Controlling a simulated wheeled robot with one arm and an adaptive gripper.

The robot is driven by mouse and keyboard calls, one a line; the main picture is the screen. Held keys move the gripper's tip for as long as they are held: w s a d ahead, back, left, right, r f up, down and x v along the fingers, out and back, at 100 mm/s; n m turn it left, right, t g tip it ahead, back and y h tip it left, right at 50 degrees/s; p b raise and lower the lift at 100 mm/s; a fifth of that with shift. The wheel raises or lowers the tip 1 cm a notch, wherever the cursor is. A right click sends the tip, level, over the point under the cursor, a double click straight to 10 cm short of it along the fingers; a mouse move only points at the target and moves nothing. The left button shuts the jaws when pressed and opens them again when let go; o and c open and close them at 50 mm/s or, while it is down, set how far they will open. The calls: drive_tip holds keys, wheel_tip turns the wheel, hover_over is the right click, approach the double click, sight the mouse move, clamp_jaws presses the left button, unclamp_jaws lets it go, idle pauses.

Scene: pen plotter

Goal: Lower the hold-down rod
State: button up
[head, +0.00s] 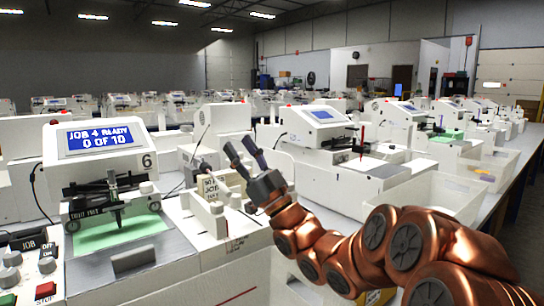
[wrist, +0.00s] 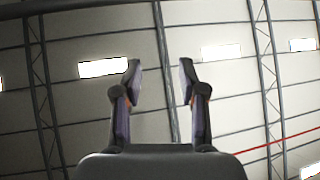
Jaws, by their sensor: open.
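My gripper (head: 239,147) is open and empty, raised in front of the bench and pointing up and to the left. In the wrist view its two fingers (wrist: 160,70) stand apart with only the ceiling between them. Plotter number 6 (head: 110,160) stands at the left, its screen reading "JOB 4 READY 0 OF 10". A dark bar (head: 104,186) crosses above its green sheet (head: 120,232), with a pen carriage on it. A thin dark rod (head: 198,148) slants upward between the plotter and my gripper. I cannot tell which of these is the hold-down rod.
A button panel (head: 28,262) is at the lower left. Another plotter (head: 318,135) stands behind my gripper, and more line the benches. The aisle at the far right looks clear.

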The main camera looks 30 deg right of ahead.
drive_tip(key=s+d, duration=0.4)
drive_tip(key=s, duration=0.3)
idle(0.3)
drive_tip(key=shift+s, duration=0.15)
